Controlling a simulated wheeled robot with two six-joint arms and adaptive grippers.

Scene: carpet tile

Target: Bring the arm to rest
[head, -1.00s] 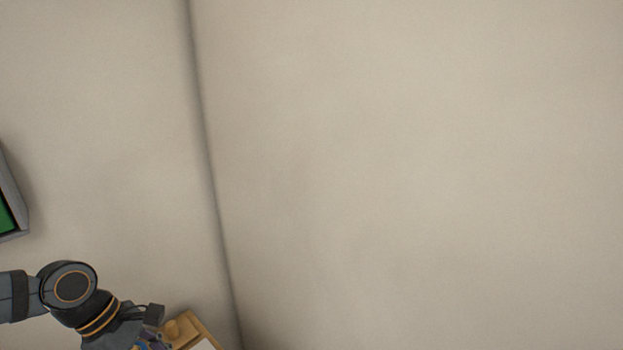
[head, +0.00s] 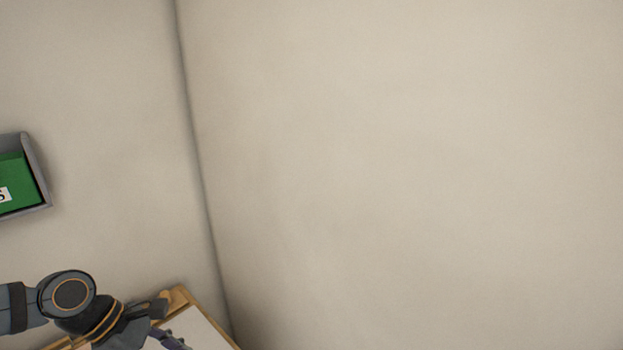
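My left arm comes in from the left edge at the bottom of the head view. My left gripper (head: 168,338) is at its end, low in the picture. It is seen from behind and partly cut off by the bottom edge, so its opening cannot be made out. It is over or in front of a wooden-edged board with a pale surface (head: 205,330). Whether it touches the board cannot be told. My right arm and gripper are not in view.
A green sign in a grey frame (head: 47,184) is on the wall at the left edge, partly cut off. A wall corner (head: 190,120) runs down the left part of the picture. The wall to the right (head: 420,170) is bare.

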